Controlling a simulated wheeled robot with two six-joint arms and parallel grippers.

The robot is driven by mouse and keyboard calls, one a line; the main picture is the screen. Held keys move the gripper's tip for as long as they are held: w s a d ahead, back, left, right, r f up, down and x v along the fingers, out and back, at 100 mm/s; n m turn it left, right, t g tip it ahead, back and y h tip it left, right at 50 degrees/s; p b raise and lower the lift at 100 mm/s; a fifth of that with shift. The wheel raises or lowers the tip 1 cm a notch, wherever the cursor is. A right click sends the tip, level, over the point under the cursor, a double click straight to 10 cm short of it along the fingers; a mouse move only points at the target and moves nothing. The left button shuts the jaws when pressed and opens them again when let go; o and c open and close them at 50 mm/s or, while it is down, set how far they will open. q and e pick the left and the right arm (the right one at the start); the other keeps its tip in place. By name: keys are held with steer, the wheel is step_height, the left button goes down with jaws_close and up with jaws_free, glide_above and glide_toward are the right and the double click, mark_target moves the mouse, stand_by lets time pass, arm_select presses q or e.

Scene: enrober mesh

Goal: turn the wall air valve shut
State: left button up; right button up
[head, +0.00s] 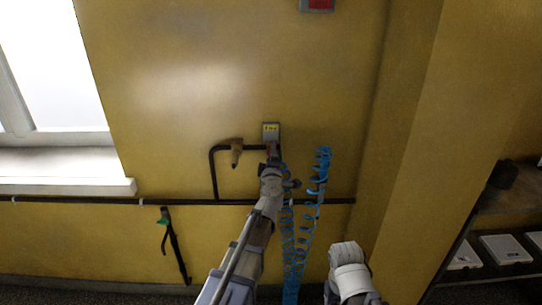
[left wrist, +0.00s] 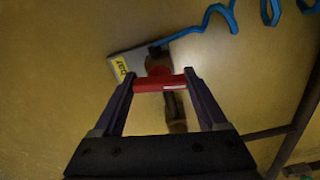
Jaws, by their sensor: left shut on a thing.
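The air valve's red handle (left wrist: 160,83) lies between the two fingers of my left gripper (left wrist: 160,80) in the left wrist view, and the gripper is shut on it. The handle runs crosswise between the fingertips. The brownish valve body behind it is partly hidden. In the head view my left gripper (head: 271,160) reaches up to the wall just below a grey plate with a yellow label (head: 271,131), and hides most of the valve. In the head view my right arm shows at the bottom, but its gripper cannot be made out.
Blue coiled hoses (head: 320,180) hang just right of my left gripper. A dark pipe (head: 180,201) runs along the wall, and a brass-coloured fitting (head: 236,150) sits left of the valve. A black hose with a green end (head: 165,217) hangs lower left. A wall pillar stands right.

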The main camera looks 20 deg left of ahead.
arm_select(q)
steer(key=shift+n, duration=1.1)
steer(key=o, duration=1.3)
steer(key=shift+s, duration=0.1)
steer(key=v, duration=0.7)
steer(key=shift+s, duration=0.35)
steer(key=shift+d, duration=0.1)
